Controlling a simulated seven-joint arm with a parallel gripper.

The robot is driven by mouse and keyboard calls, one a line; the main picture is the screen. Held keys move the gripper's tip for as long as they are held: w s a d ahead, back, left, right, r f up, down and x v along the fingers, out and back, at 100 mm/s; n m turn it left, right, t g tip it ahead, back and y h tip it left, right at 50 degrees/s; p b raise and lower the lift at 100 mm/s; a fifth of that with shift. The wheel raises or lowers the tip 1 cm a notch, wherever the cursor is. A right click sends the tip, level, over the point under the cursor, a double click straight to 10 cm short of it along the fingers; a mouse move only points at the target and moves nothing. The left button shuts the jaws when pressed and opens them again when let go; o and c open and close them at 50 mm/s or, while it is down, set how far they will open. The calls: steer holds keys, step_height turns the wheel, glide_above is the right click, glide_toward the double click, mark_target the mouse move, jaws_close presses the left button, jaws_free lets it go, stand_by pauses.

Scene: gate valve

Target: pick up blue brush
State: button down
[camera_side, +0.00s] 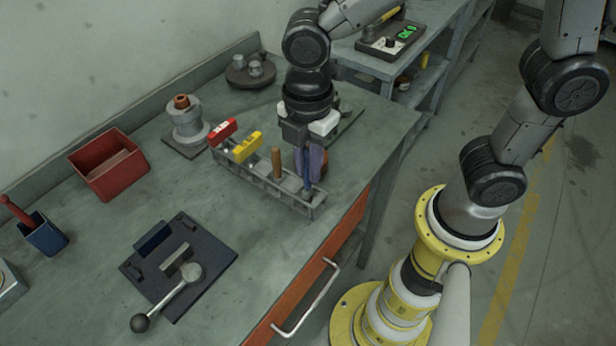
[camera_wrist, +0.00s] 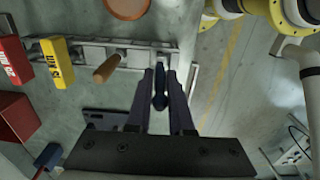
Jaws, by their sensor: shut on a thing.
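The blue brush (camera_side: 307,180) stands upright at the right end of a grey rack (camera_side: 284,196). My gripper (camera_side: 311,165) points down over that end with its fingers around the brush handle. In the wrist view the dark blue brush (camera_wrist: 160,94) shows between the two fingers of my gripper (camera_wrist: 162,76), which are shut on it. The brush's lower end seems to be still in or just at the rack; the fingers hide part of it.
The rack also holds a red-handled tool (camera_side: 223,132), a yellow-handled tool (camera_side: 247,147) and a wooden handle (camera_side: 276,162). A red bin (camera_side: 108,166), a valve-like fixture (camera_side: 187,122) and a dark plate with a lever (camera_side: 180,268) stand left. The bench edge is close on the right.

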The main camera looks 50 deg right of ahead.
mark_target(307, 148)
steer(key=shift+r, duration=0.45)
step_height(307, 148, up, 2)
steer(key=shift+r, duration=0.1)
steer(key=s+d+r, duration=0.7)
steer(key=s+r, duration=0.3)
steer(key=s, duration=0.2)
stand_by(2.1)
steer(key=w+r+h, duration=0.1)
steer(key=w+h, duration=0.1)
steer(key=w, duration=0.8)
steer(key=w+a+f+h, duration=0.1)
steer(key=w+f+h, duration=0.1)
steer(key=w+f, duration=0.5)
steer(key=shift+w+a+f, duration=0.25)
steer(key=shift+w+f, duration=0.05)
steer(key=shift+f, duration=1.7)
